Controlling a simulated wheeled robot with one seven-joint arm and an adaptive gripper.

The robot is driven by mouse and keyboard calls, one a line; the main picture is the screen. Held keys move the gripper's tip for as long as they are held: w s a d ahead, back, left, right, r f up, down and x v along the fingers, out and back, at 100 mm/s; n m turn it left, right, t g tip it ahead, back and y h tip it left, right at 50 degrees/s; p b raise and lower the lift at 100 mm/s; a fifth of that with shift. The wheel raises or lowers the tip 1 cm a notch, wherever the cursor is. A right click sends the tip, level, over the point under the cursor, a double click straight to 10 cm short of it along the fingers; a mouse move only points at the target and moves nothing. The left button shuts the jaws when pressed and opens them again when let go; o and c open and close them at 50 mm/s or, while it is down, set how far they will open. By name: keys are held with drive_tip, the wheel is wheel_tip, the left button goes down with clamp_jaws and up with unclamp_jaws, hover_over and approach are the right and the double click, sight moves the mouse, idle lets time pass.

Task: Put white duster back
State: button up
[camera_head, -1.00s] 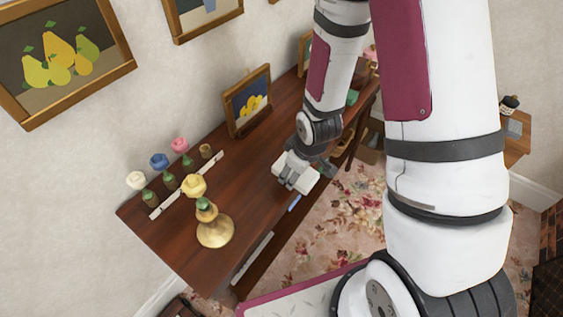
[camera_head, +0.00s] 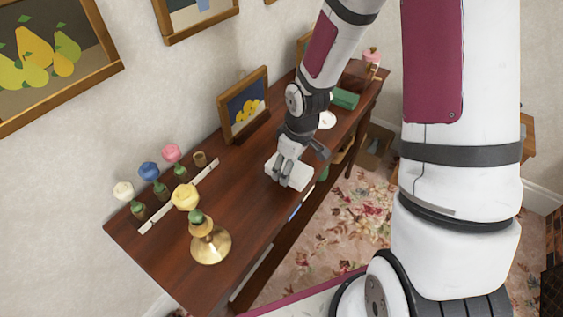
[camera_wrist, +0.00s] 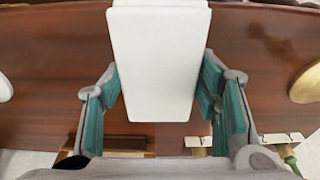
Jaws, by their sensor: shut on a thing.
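The white duster looks to be the plain white block (camera_head: 291,171) in my gripper (camera_head: 289,160), at the middle of the dark wooden table's (camera_head: 235,185) front half. In the wrist view the white duster (camera_wrist: 160,60) lies between the two finger pads of my gripper (camera_wrist: 160,98). The pads are closed on its long sides. It is at or just above the tabletop; I cannot tell whether it touches. My gripper points down.
A framed picture (camera_head: 243,104) stands against the wall. A white round thing (camera_head: 327,119) and a green box (camera_head: 345,98) lie beyond my gripper.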

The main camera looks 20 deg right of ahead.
drive_tip(key=w, duration=0.5)
drive_tip(key=shift+a+f, duration=0.1)
drive_tip(key=shift+f, duration=0.15)
wheel_tip(320, 180, down, 4)
drive_tip(key=shift+w+r, duration=0.1)
drive_tip(key=shift+r, duration=0.1)
drive_tip(key=o, duration=1)
drive_tip(key=shift+r, duration=0.1)
